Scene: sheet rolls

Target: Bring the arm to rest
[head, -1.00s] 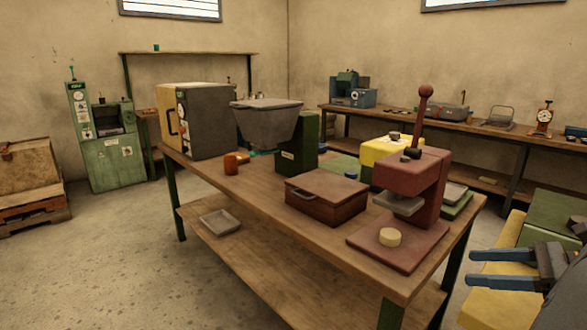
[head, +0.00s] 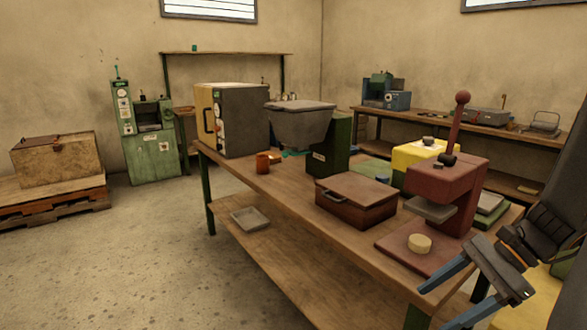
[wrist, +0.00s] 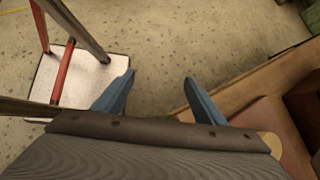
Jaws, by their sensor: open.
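My gripper (head: 447,304) is at the lower right of the head view, in front of the near right corner of the wooden table (head: 285,222). Its two blue fingers are apart with nothing between them. In the wrist view my gripper (wrist: 157,88) points down, with bare speckled floor between its fingertips. The table's edge passes to the right of the fingers in that view.
A red press (head: 440,200) with a pale yellow disc (head: 420,243) on its base stands near the gripper. A brown box (head: 355,200), a grey hopper (head: 300,124) and an orange cup (head: 262,163) share the table. Open floor (head: 130,260) lies to the left.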

